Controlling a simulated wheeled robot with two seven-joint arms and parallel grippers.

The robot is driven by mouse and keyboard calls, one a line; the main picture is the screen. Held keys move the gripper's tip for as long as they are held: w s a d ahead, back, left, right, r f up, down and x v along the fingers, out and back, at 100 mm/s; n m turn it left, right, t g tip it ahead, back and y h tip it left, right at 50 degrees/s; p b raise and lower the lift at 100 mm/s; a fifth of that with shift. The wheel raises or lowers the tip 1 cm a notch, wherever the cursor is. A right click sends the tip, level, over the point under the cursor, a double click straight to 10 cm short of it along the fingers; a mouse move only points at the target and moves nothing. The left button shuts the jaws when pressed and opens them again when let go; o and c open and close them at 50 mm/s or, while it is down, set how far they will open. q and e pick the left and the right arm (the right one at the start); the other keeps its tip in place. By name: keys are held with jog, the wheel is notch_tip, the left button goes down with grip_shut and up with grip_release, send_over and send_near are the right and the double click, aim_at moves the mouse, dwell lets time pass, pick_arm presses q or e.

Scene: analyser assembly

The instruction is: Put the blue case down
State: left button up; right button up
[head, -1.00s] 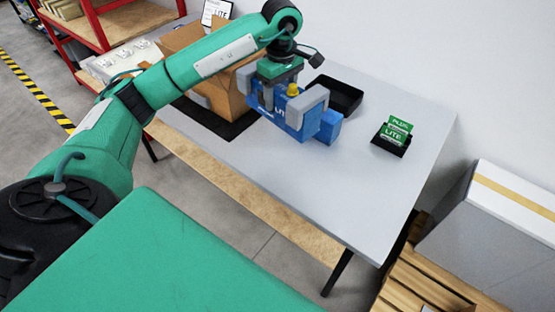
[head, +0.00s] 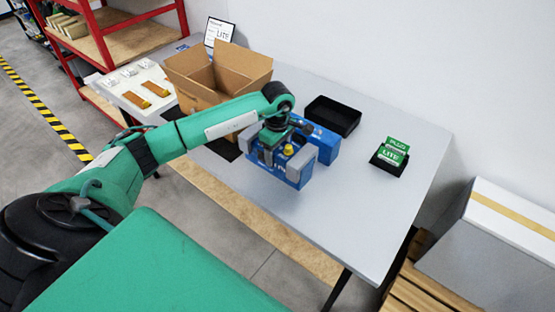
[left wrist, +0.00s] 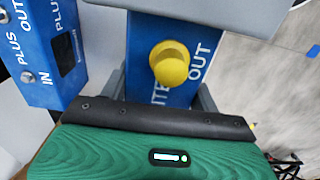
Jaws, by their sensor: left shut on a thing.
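The blue case (head: 292,177), with a yellow knob on top and lettering ending in "OUT", is in my left gripper (head: 275,153). It shows close up in the left wrist view (left wrist: 143,38). The grey fingers are shut on its two sides. The case is over the front part of the grey table (head: 375,215); I cannot tell whether its base touches the table. A second blue case (head: 325,146), lettered "PLUS" in the left wrist view (left wrist: 40,50), stands just behind it. My right gripper is not in view.
An open cardboard box (head: 190,95) stands at the left on a black mat. A black tray (head: 333,118) is behind the cases. A small black holder with green cards (head: 393,153) is at the right. The table's right front is clear.

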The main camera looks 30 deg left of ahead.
pick_arm(q)
jog(key=shift+f, duration=0.7)
notch_tip(320, 180, down, 3)
jog(key=shift+f+p, duration=0.1)
jog(key=shift+p, duration=0.45)
jog(key=shift+w+f, duration=0.1)
jog(key=shift+f, duration=0.05)
jog(key=shift+f, duration=0.2)
jog(key=o, duration=1.6)
jog(key=shift+o, duration=0.2)
